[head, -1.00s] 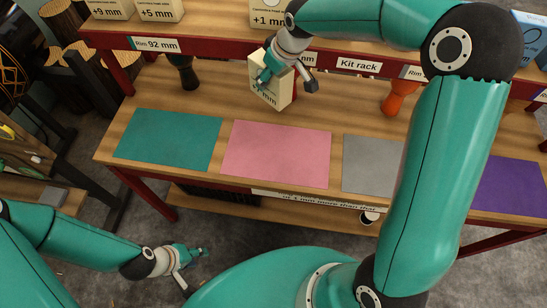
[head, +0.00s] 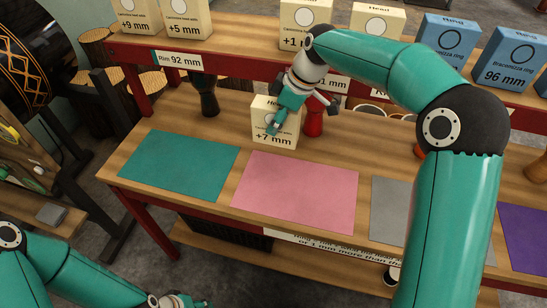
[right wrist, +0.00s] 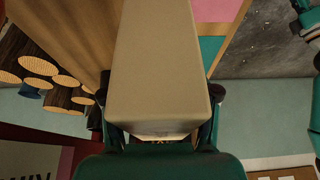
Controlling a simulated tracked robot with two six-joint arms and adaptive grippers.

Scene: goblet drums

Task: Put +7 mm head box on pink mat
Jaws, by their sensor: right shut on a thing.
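The cream +7 mm head box (head: 284,140) is upright, its label facing me, just behind the pink mat (head: 297,192). My right gripper (head: 277,124) is shut on it, reaching down across its front. I cannot tell whether its base touches the table. In the right wrist view the box (right wrist: 160,65) fills the middle between the two fingers (right wrist: 162,130). The pink mat lies bare on the table, and a corner of it shows in the right wrist view (right wrist: 215,8). My left gripper (head: 182,301) is at the bottom edge, partly cut off, its jaws unclear.
A teal mat (head: 180,165) lies left of the pink one, a grey mat (head: 390,210) and a purple mat (head: 525,238) right. A dark goblet drum (head: 208,95) and a red one (head: 314,122) stand behind. Several boxes, including a +5 mm box (head: 184,18), stand on the upper shelf.

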